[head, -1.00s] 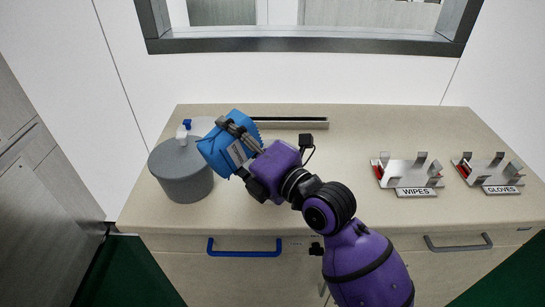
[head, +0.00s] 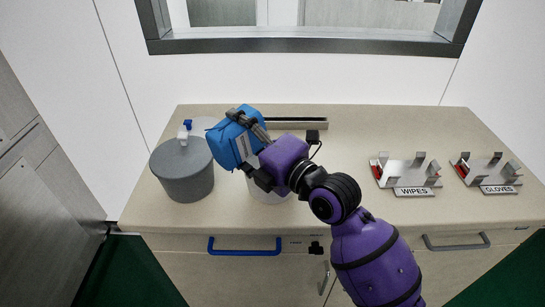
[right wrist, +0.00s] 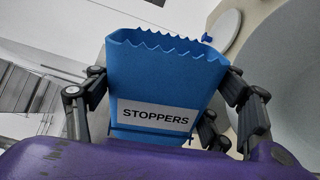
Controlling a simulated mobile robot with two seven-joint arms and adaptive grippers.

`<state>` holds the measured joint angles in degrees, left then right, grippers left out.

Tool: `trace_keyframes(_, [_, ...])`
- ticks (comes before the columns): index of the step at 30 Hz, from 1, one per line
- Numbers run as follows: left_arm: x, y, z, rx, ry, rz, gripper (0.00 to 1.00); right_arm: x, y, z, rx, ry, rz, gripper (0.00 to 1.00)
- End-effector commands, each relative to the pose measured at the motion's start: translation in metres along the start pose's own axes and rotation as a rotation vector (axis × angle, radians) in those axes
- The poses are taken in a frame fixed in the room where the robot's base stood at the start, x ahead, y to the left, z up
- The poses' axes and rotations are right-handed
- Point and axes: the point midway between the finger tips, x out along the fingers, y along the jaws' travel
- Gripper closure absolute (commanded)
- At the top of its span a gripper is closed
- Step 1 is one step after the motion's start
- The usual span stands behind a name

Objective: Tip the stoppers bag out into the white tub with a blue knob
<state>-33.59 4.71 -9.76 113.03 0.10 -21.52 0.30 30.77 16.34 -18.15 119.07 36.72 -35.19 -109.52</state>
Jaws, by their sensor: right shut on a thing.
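The blue stoppers bag (head: 232,143) is gripped by my right gripper (head: 250,133) and held up, tilted, above the left half of the counter. In the right wrist view the bag (right wrist: 165,75) has a wavy top edge and a STOPPERS label, with fingers on both sides. A white tub (head: 268,192) stands below the gripper, mostly hidden by it. A white lid (head: 203,124) with a blue knob (head: 187,124) lies behind the grey tub; that lid also shows in the right wrist view (right wrist: 227,28). My left gripper is out of view.
A lidded grey tub (head: 183,175) with a white knob stands left of the bag. A dark bar (head: 297,123) lies at the back. Metal holders marked WIPES (head: 408,170) and GLOVES (head: 489,170) stand at the right. The counter's middle right is clear.

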Motion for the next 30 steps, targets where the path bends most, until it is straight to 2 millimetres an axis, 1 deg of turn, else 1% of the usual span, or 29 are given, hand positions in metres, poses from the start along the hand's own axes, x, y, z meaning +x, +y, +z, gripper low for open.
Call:
trace_keyframes(11, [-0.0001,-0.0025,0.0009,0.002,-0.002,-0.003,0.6,0.0001,-0.0039,0.0011,0.052,0.001,0.0,0.5])
trace_keyframes(30, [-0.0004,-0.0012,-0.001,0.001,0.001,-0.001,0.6,0.0002,-0.0076,0.0046,0.137,0.001,0.001,0.5])
